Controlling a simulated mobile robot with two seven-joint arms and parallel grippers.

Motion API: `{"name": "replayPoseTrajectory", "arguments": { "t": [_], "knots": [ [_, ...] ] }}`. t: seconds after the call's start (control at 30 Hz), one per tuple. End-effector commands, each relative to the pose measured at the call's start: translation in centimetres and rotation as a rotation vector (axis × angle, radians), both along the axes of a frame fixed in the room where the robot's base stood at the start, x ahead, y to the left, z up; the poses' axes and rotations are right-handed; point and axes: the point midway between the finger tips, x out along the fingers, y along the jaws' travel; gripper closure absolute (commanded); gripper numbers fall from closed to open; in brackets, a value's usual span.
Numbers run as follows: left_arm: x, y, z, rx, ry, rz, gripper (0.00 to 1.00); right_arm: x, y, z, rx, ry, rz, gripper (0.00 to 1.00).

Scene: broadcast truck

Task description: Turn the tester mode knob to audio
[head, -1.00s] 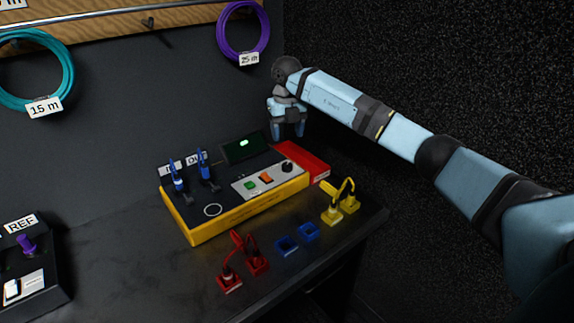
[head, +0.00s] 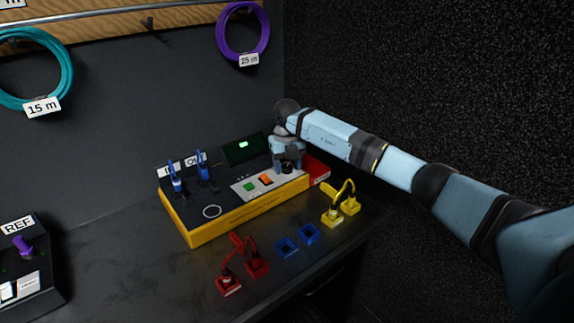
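The tester (head: 237,223) is a yellow-sided box with a dark top on the bench. Its black mode knob (head: 287,167) sits at the right end of a light panel, beside an orange switch and a green button. My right gripper (head: 287,166) points down over the knob, with its fingers apart on either side of it. Whether the fingers touch the knob cannot be told. The knob's pointer and labels are too small or hidden to read. A small dark screen (head: 236,154) with a green mark stands behind the panel. My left gripper is not in view.
Two blue plugs (head: 202,170) stand upright on the tester's left part. A red box (head: 318,169) adjoins its right end. Red connectors (head: 242,264), blue sockets (head: 287,248) and yellow connectors (head: 340,205) lie in front. A REF unit (head: 30,270) stands at left.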

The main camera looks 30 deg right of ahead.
Motion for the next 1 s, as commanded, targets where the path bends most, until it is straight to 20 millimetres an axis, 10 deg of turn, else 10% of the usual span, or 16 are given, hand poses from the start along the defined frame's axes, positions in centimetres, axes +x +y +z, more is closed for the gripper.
{"name": "replayPoseTrajectory", "arguments": {
  "t": [0.17,1.0],
  "knots": [
    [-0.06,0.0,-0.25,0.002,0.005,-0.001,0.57,0.0,0.01,0.02,0.0,0.0,0.0,0.88],
    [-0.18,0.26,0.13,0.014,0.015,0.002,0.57,0.05,-0.06,0.23,-0.001,-0.001,0.412,0.88]
  ]
}}
